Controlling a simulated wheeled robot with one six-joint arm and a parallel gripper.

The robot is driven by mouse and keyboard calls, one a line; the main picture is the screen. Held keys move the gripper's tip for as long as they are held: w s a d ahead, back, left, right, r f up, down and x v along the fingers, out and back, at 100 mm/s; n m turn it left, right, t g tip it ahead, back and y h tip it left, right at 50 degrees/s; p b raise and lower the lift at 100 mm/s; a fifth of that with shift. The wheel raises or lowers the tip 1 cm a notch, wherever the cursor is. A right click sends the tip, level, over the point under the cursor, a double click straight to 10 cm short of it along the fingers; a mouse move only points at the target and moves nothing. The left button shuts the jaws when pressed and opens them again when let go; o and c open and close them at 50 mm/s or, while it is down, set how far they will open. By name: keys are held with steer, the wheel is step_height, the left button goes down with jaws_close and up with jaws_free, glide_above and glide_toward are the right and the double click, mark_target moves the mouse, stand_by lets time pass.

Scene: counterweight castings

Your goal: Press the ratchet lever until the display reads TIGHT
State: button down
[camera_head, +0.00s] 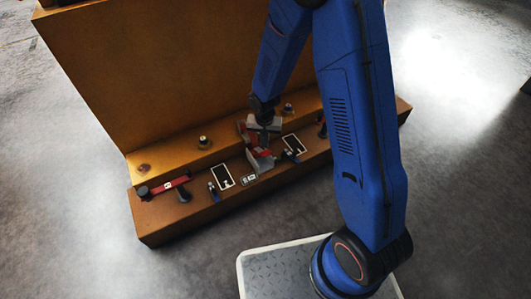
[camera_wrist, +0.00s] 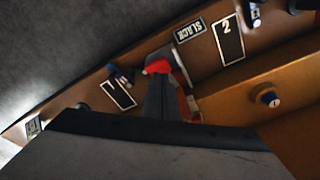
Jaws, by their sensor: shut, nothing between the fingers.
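The ratchet (camera_head: 262,164) is a grey and red mechanism on the brown ledge, near the middle of the head view. Its red lever part (camera_wrist: 158,67) shows in the wrist view beside the fingertips. A small display (camera_wrist: 188,31) in the wrist view reads SLACK; it also shows as a small plate in the head view (camera_head: 249,178). My gripper (camera_head: 263,138) is shut and empty, pointing down at the ratchet. In the wrist view its dark fingers (camera_wrist: 163,92) overlap the ratchet and hide part of it. I cannot tell whether they touch the lever.
Dark panels marked 1 (camera_wrist: 118,95) and 2 (camera_wrist: 229,40) lie either side of the ratchet. A red bar (camera_head: 168,186) with a white label is at the ledge's left end. Bolts (camera_head: 204,142) stand on the upper step, below a tall brown casting (camera_head: 160,70).

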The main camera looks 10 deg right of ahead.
mark_target(265, 153)
steer(key=shift+w+d+f, duration=0.1)
steer(key=shift+w+f, duration=0.05)
steer(key=shift+f, duration=1.05)
steer(key=shift+w+f, duration=0.1)
steer(key=shift+f, duration=3.35)
